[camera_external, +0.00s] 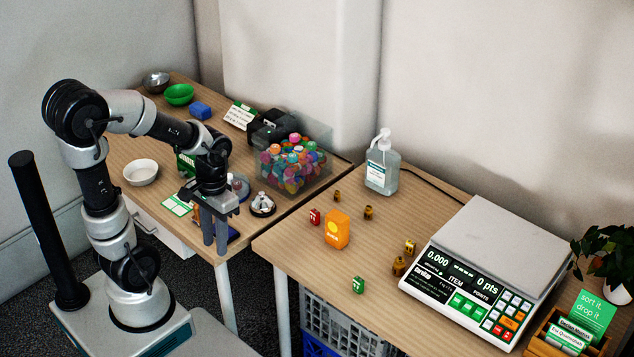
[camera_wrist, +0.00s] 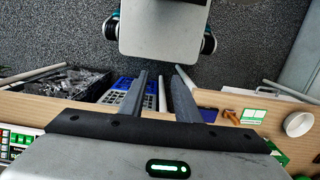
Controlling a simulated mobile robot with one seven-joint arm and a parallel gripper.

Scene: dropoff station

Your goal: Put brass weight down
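Several small brass weights stand on the right-hand table in the external view: one at the back (camera_external: 337,196), one beside it (camera_external: 368,212), and two near the scale, one behind (camera_external: 410,248) and a larger one in front (camera_external: 399,266). My gripper (camera_external: 215,250) points down at the front edge of the left-hand table, well left of these weights. In the wrist view my gripper (camera_wrist: 161,74) has its two fingers apart, with floor and a table leg showing between them. I see no weight between the fingers.
A white scale (camera_external: 495,245) stands right of the weights. A sanitizer bottle (camera_external: 382,168) stands behind. A white bowl (camera_external: 141,172) is left.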

